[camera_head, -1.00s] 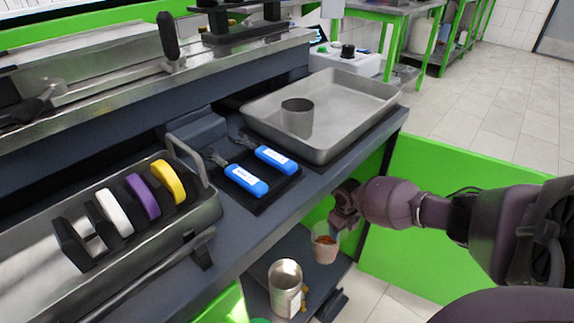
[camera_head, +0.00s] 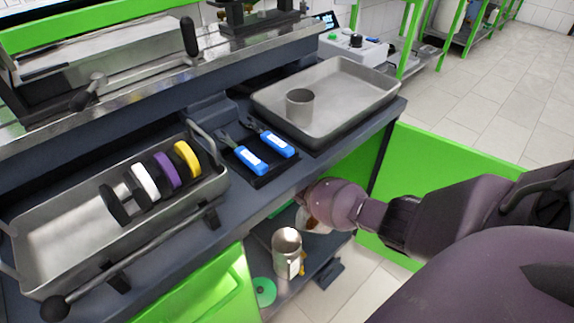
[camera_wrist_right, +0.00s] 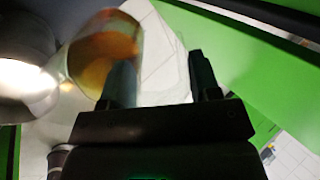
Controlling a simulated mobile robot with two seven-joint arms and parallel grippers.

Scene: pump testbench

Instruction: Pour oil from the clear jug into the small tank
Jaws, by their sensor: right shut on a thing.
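In the head view the jug (camera_head: 316,226) is mostly hidden behind my right wrist, and my right gripper (camera_head: 307,205) is partly hidden too. An open metal cylinder, apparently the small tank (camera_head: 287,250), stands upright on the lower shelf, just left of and below the jug. Its bright metal mouth (camera_wrist_right: 25,80) also shows at the left of the wrist view, close beside the jug. I cannot tell whether oil is flowing. My left gripper is out of view.
The dark bench edge (camera_head: 240,222) lies above the shelf. On the bench are a metal tray (camera_head: 350,90) with a metal cup (camera_head: 299,105), blue-handled tools (camera_head: 252,160) and a rack of coloured discs (camera_head: 165,170). A green lid-like disc (camera_head: 264,292) lies by the tank.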

